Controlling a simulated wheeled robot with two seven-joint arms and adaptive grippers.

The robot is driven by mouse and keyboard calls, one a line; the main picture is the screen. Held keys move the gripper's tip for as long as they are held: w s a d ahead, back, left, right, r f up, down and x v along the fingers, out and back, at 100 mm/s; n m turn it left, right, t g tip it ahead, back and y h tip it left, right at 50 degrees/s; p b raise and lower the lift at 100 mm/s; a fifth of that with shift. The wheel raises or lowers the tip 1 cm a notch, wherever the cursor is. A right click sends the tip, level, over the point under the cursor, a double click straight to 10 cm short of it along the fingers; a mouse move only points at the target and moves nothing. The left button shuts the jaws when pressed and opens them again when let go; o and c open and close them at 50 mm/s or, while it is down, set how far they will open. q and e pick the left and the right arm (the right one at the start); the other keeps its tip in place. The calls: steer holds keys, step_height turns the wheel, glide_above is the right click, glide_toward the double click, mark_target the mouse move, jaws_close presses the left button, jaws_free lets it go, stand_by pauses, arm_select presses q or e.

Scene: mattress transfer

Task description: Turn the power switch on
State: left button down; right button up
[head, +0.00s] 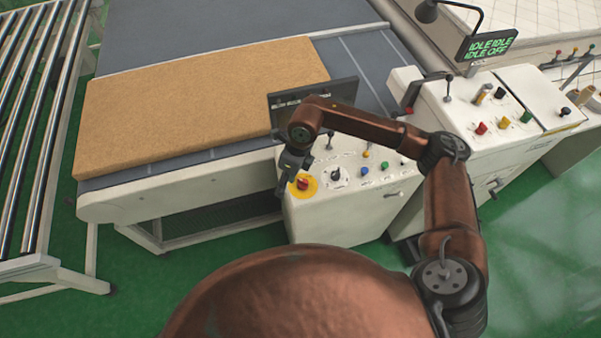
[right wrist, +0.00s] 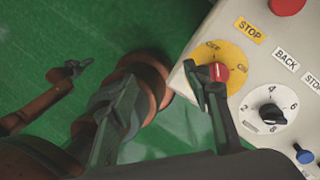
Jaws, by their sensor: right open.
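The power switch is a red knob on a yellow disc marked OFF and ON. It sits at the near left corner of a white control box, in the head view (head: 303,183) and the right wrist view (right wrist: 221,71). I cannot tell which mark the knob points to. My right gripper (head: 290,165) is over that corner, close to the switch. In the right wrist view my right gripper (right wrist: 165,85) has its fingers wide apart and holds nothing. One finger overlaps the disc beside the knob; I cannot tell whether they touch. My left gripper does not show in the head view.
A black-white dial (right wrist: 269,113) and a red button (right wrist: 288,5) are near the switch. A dark panel (head: 312,92) and small levers rise behind my gripper. A brown mattress (head: 200,100) lies on the conveyor. A display (head: 487,42) reads IDLE and OFF.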

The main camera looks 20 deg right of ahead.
mark_target(303, 181)
steer(key=w+d+h, duration=0.1)
steer(key=d, duration=0.1)
steer(key=w+d+h, duration=0.1)
steer(key=d, duration=0.1)
steer(key=w+d, duration=0.1)
steer(key=d, duration=0.1)
steer(key=shift+w+d+r+h, duration=0.1)
steer(key=shift+w+d+h, duration=0.1)
steer(key=shift+d+h, duration=0.15)
steer(key=shift+a+f+p, duration=0.15)
steer(key=shift+f+p, duration=0.4)
steer(key=shift+f, duration=3.05)
steer(key=shift+c, duration=0.4)
steer(key=c, duration=1.1)
